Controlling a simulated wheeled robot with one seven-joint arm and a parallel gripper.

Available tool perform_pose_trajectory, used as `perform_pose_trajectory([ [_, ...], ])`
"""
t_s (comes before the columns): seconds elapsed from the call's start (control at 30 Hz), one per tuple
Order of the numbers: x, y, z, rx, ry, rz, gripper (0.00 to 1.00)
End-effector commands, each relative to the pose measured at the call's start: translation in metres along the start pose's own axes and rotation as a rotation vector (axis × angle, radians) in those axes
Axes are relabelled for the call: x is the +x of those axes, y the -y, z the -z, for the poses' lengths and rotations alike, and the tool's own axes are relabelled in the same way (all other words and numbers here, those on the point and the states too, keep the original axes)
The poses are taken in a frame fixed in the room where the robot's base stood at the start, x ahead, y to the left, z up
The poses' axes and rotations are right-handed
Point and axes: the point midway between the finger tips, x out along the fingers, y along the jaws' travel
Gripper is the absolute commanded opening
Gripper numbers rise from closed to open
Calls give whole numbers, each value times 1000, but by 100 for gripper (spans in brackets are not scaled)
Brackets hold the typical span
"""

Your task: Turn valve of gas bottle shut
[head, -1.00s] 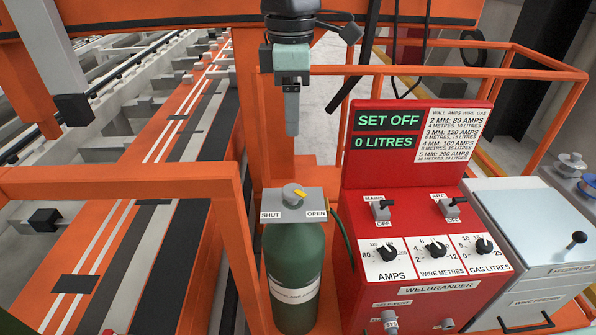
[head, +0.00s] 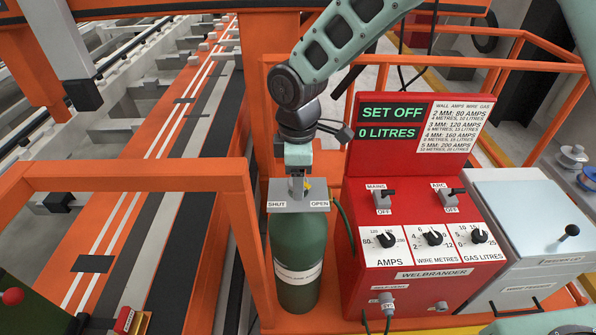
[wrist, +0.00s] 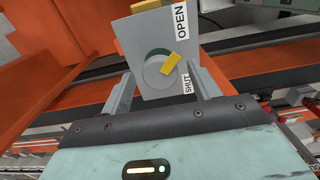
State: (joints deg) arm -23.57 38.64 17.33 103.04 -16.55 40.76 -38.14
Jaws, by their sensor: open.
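The green gas bottle (head: 298,255) stands upright beside the red welding set. Its grey top plate (head: 284,206) reads SHUT on the left and OPEN on the right. The valve (wrist: 157,72) is a round grey knob with a yellow pointer (wrist: 171,62). In the wrist view the pointer slants between the two labels; its exact setting is unclear. My gripper (head: 298,190) points down at the valve from above. In the wrist view my gripper (wrist: 160,82) is open, with one finger on each side of the knob. I cannot tell whether they touch it. In the head view the fingers partly hide the knob.
The red welding set (head: 430,260) stands close on the right, its display (head: 390,122) reading SET OFF and 0 LITRES. A dark hose (head: 345,228) runs beside the bottle. An orange frame post (head: 245,240) stands close on the left.

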Motion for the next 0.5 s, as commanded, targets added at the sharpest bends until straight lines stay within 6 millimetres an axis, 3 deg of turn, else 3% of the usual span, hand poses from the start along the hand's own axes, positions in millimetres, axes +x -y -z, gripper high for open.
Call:
perform_pose_trajectory([
  [0.27, 2, 0, 0, 0, 1, 0, 61],
  [0.43, 2, 0, 0, 0, 1, 0, 17],
  [0.5, 2, 0, 0, 0, 0, 0, 16],
])
